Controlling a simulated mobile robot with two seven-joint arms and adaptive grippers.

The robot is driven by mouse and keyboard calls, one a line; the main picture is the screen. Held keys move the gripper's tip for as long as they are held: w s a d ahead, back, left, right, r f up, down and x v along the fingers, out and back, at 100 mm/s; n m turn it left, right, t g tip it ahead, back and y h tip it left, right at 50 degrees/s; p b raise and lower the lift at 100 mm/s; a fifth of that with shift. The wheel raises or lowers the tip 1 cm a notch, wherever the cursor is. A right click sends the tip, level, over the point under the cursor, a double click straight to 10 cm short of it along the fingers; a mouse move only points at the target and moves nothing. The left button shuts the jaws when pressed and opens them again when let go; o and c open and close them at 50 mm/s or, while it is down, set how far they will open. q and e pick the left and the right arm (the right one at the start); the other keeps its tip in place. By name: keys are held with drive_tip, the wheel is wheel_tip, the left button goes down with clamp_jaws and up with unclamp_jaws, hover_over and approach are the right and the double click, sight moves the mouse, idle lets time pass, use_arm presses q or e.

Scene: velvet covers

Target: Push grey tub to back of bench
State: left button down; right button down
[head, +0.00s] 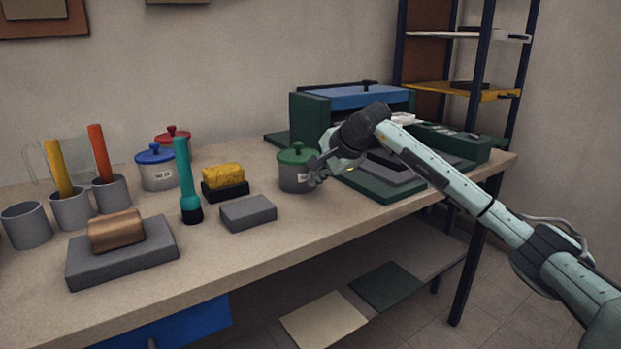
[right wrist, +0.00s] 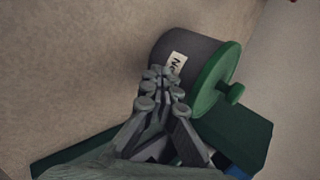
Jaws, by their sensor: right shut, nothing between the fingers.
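A grey tub (head: 293,178) with a green lid and a white label stands upright on the bench (head: 330,222), near the middle of its depth. My right gripper (head: 314,176) is shut and empty, with its fingertips at the right front side of the tub. In the right wrist view the tub (right wrist: 189,62) lies just beyond the closed fingertips (right wrist: 164,82), close to its label. I cannot tell whether they touch it. My left gripper is not in view.
A blue-lidded tub (head: 157,168) and a red-lidded tub (head: 173,136) stand farther back to the left. A yellow-topped block (head: 223,178) and a grey block (head: 248,212) are left of the grey tub. A green machine (head: 308,122) stands behind right.

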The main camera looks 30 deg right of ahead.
drive_tip(key=shift+w, duration=0.1)
drive_tip(key=shift+w+d, duration=0.15)
drive_tip(key=shift+w, duration=2.2)
drive_tip(key=shift+w, duration=0.15)
drive_tip(key=shift+w+d, duration=0.2)
drive_tip(key=shift+w, duration=1.05)
drive_tip(key=shift+w+d, duration=0.15)
drive_tip(key=shift+w, duration=1.05)
drive_tip(key=shift+w+d, duration=0.15)
drive_tip(key=shift+w, duration=1.15)
drive_tip(key=shift+w+d, duration=0.15)
drive_tip(key=shift+w, duration=1.1)
